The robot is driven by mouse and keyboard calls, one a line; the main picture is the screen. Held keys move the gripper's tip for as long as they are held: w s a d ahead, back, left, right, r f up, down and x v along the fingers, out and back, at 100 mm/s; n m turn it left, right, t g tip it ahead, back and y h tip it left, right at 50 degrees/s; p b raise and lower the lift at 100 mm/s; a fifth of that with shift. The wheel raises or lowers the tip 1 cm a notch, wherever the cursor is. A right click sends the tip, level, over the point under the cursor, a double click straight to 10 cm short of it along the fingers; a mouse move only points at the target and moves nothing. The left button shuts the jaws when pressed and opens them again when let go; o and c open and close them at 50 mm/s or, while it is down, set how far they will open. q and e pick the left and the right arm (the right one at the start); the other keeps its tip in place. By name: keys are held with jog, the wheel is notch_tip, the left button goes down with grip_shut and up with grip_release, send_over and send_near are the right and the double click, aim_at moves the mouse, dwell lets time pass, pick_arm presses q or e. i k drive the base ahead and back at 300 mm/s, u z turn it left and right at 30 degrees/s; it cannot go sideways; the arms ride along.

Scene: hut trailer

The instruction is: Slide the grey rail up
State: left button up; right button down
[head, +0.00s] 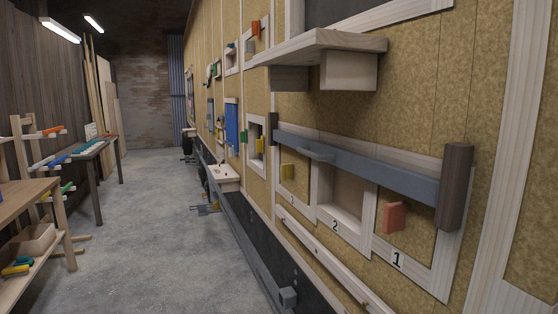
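The grey rail (372,170) is a long flat bar on the right-hand wall. It runs across three white-framed bays marked 1, 2 and 3, over their upper part. Neither of my grippers shows in the head view.
A wooden shelf (325,42) juts out above the rail. A grey beam (250,243) runs low along the wall. Benches (75,157) stand left; the concrete floor between is mostly clear.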

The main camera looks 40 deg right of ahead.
aim_at(424, 189)
jog(key=z, duration=0.25)
jog(key=i, duration=0.85)
jog(key=z, duration=0.65)
